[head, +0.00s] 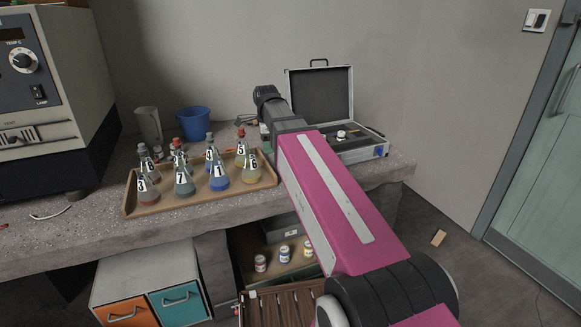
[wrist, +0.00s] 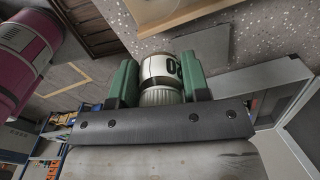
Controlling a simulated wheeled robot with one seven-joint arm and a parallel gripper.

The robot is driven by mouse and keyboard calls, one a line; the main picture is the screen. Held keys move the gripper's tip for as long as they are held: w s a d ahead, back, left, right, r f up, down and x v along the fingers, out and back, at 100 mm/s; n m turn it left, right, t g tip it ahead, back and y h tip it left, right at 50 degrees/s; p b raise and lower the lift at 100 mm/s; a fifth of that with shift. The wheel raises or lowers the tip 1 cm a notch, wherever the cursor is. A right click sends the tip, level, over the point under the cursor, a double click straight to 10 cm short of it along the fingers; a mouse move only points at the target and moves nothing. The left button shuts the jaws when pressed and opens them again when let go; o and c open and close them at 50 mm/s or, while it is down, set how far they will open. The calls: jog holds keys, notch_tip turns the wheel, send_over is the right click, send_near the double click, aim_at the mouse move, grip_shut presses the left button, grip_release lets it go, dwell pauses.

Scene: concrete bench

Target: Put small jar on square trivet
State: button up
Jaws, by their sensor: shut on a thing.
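My gripper (wrist: 160,82) is shut on a small jar in the wrist view, with one green finger on each side of it. The small jar (wrist: 161,68) has a pale label with dark marks and a ribbed, pale lid facing the camera. A flat grey square (wrist: 207,43), which looks like the square trivet, lies on the bench beyond the jar and is partly covered by the jar and fingers. I cannot tell the height of the jar above it. In the head view my arm hides the jar and the trivet.
A wooden tray (head: 200,199) of numbered flasks stands on the concrete bench (head: 70,232), left of my arm. An open metal case (head: 361,151) stands close on the right. A blue bucket (head: 193,122) and a grey jug (head: 148,124) stand behind the tray. Several jars sit on a shelf below.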

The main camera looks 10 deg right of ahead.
jog(key=shift+a+r+m, duration=0.1)
jog(key=shift+a+m, duration=0.15)
jog(key=shift+m, duration=0.15)
jog(key=shift+w+d, duration=0.2)
jog(key=shift+w, duration=0.05)
jog(key=w+d+f, duration=0.2)
jog(key=d, duration=0.1)
jog(key=w+d+f, duration=0.2)
jog(key=d, duration=0.1)
jog(key=w+d+f, duration=0.2)
jog(key=d+f, duration=0.1)
jog(key=shift+w, duration=0.2)
jog(key=shift+f, duration=2)
jog(key=shift+f, duration=0.1)
jog(key=o, duration=1)
notch_tip(320, 180, up, 12)
jog(key=shift+r, duration=0.1)
